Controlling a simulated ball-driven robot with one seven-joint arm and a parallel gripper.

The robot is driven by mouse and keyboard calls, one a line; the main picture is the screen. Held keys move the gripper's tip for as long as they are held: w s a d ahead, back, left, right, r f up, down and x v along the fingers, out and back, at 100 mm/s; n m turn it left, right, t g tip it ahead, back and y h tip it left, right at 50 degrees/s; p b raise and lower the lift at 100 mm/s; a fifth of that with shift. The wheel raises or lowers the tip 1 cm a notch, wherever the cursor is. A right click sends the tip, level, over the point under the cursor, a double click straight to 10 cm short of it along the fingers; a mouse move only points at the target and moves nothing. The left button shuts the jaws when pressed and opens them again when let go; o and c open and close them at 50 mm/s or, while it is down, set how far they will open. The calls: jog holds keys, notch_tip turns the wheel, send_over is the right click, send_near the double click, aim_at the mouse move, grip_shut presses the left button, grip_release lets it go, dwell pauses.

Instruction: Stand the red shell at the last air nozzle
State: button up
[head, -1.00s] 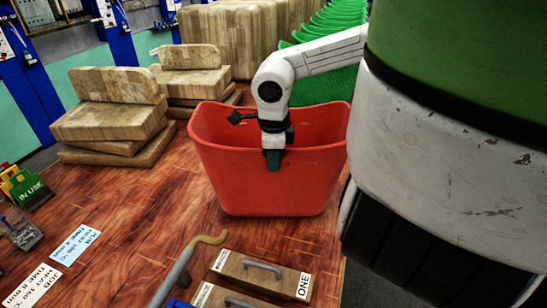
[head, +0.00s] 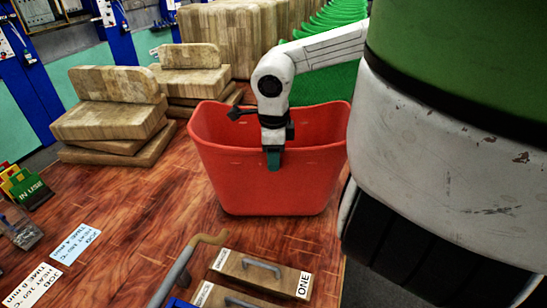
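A large red tub-like shell (head: 245,185) stands upright, open side up, on the wooden table in the head view. My gripper (head: 273,162) is at the shell's near rim, pointing down, with a green fingertip against the outside of the near wall. The other finger is hidden behind the rim, and the gripper seems to be clamped on that wall. An air nozzle (head: 190,262) with a grey handle and a bent tan tip lies at the front of the table, nearer than the shell. Whether this is the last nozzle cannot be told.
Wooden blocks with handles, one marked ONE (head: 262,272), lie at the front. Job cards (head: 75,244) and an IN USE sign (head: 30,192) are at left. Stacked wooden slabs (head: 110,125) stand behind left. Bare table (head: 130,205) lies left of the shell.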

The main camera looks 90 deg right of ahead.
notch_tip(320, 180, up, 11)
jog(key=a, duration=0.1)
jog(key=shift+b, duration=0.45)
jog(key=shift+a, duration=0.1)
